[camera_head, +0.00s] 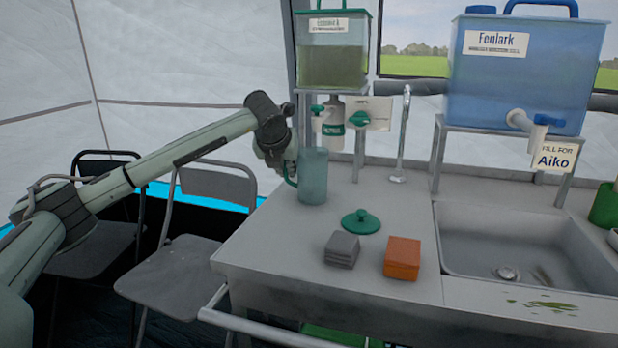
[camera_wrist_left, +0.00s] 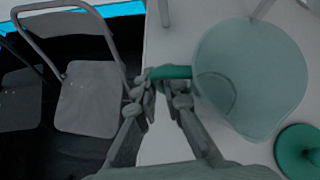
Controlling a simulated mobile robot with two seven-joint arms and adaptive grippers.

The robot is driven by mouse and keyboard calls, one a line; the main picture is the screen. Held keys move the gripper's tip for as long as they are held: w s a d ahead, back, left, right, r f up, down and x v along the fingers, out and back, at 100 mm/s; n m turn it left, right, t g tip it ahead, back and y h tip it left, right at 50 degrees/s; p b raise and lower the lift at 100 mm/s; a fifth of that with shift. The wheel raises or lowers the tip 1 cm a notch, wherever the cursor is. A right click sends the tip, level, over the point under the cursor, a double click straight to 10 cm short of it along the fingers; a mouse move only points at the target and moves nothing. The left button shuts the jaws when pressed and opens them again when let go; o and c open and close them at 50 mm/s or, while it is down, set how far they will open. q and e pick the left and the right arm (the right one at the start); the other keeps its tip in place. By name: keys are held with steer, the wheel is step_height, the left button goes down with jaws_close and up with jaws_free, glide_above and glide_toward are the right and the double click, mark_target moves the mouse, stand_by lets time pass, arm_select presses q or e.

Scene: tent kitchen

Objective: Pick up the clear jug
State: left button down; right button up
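The clear jug (camera_head: 313,178), bluish and see-through with a green handle, stands upright on the counter's far left part. In the left wrist view the jug (camera_wrist_left: 262,75) is large at the right, its handle (camera_wrist_left: 171,72) pointing left. My left gripper (camera_head: 290,172) is at the jug's handle side. In the wrist view the left gripper's fingertips (camera_wrist_left: 163,88) are close together at the handle, partly overlapping it. Whether they press on it is unclear. My right gripper is in neither view.
A dispenser with greenish liquid (camera_head: 332,65) stands behind the jug. A sink (camera_head: 520,245) and blue water container (camera_head: 525,75) are right. Folding chairs (camera_head: 175,275) stand left.

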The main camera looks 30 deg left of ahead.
arm_select(q)
steer(key=shift+r, duration=0.25)
stand_by(0.5)
steer(key=shift+r, duration=0.8)
steer(key=shift+r+b, duration=0.35)
steer(key=shift+r, duration=0.35)
steer(key=s+d+b, duration=0.1)
steer(key=s+d, duration=0.2)
steer(key=s, duration=0.5)
steer(key=s+d+b, duration=0.2)
steer(key=s+d, duration=0.2)
steer(key=s, duration=0.4)
steer(key=shift+s, duration=0.2)
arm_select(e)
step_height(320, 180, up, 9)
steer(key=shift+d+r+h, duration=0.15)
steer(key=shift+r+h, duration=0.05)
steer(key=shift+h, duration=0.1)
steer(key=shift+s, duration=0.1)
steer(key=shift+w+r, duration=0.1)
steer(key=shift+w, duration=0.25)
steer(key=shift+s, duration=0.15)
